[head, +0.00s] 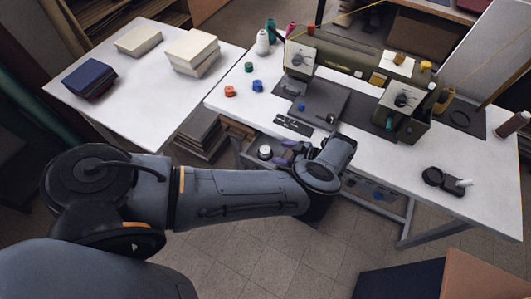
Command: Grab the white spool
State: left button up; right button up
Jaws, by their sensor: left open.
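A small white spool (265,151) sits in an open drawer (246,156) below the front edge of the sewing table. A taller white thread cone (263,42) stands at the back left of that table. My left gripper (283,153) is open at the drawer, just to the right of the small white spool. Its fingers point left towards the spool, with a small gap appearing between them. My own wrist hides the right part of the drawer. My right gripper is out of view.
The sewing machine (326,65) stands on the white table (455,165) above the drawer. Orange, blue and green spools (249,67) lie at the table's left end. A side table (120,98) holds fabric stacks. A black tape holder (441,181) lies at right.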

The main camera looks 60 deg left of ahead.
aim_at(267, 150)
pick_arm(q)
jog(key=shift+p+x, duration=0.4)
jog(key=shift+x, duration=3.2)
jog(key=shift+r, duration=0.15)
jog(key=c, duration=1.1)
